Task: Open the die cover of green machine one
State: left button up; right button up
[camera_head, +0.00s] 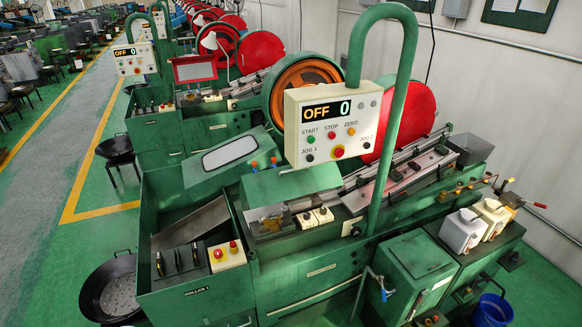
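The nearest green machine (310,273) fills the lower middle of the head view. Its control panel (333,144) hangs from a green curved pipe and reads OFF 0. A green box-shaped cover (290,184) sits over the middle of the machine bed, below the panel. To its left a tilted green lid with a pale window (229,153) stands above an open bin. I cannot tell for certain which of these two is the die cover. Neither of my grippers is in view.
A small panel with red and yellow buttons (226,255) is at the front left. A black perforated pan (123,293) stands at the left, a blue bucket (492,311) at the lower right. A second green machine (170,125) stands behind. The grey aisle (45,185) at left is clear.

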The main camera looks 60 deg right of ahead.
aim_at(264, 188)
jog(key=z, duration=0.55)
jog(key=i, duration=0.55)
jog(key=z, duration=0.7)
